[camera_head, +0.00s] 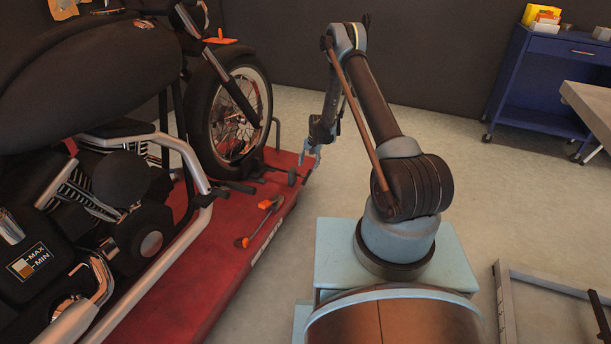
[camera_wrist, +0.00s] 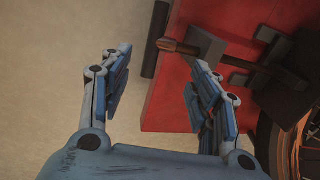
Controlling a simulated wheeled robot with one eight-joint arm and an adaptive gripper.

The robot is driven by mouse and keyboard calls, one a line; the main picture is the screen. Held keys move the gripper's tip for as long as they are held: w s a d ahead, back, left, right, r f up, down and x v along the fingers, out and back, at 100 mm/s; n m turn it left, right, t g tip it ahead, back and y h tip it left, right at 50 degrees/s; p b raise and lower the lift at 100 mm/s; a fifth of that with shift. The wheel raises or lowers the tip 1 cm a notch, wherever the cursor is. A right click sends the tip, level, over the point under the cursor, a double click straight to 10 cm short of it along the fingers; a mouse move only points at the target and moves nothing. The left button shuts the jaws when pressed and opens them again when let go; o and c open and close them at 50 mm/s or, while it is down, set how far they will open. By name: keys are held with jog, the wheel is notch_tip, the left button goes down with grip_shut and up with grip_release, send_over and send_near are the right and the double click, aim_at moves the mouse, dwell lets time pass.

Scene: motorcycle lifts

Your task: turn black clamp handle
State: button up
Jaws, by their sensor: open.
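The black clamp handle (camera_head: 292,177) is a short dark piece at the end of a rod by the lift's edge, beside the front wheel. My gripper (camera_head: 312,156) is near the handle in the head view. In the wrist view my gripper (camera_wrist: 154,84) is open, with nothing between its fingers.
The red lift (camera_head: 215,270) carries a motorcycle whose front wheel (camera_head: 262,100) stands near the clamp.

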aim_at(304, 176)
jog(key=shift+w+a+f, duration=0.1)
jog(key=shift+a+f, duration=0.1)
jog(key=shift+f, duration=0.95)
jog(key=shift+w+a+f, duration=0.1)
jog(key=shift+a+f, duration=0.1)
jog(key=shift+f, duration=0.95)
jog(key=shift+a+f, duration=0.2)
jog(key=shift+f, duration=0.95)
jog(key=c, duration=0.8)
jog(key=shift+d, duration=0.1)
jog(key=shift+c, duration=0.5)
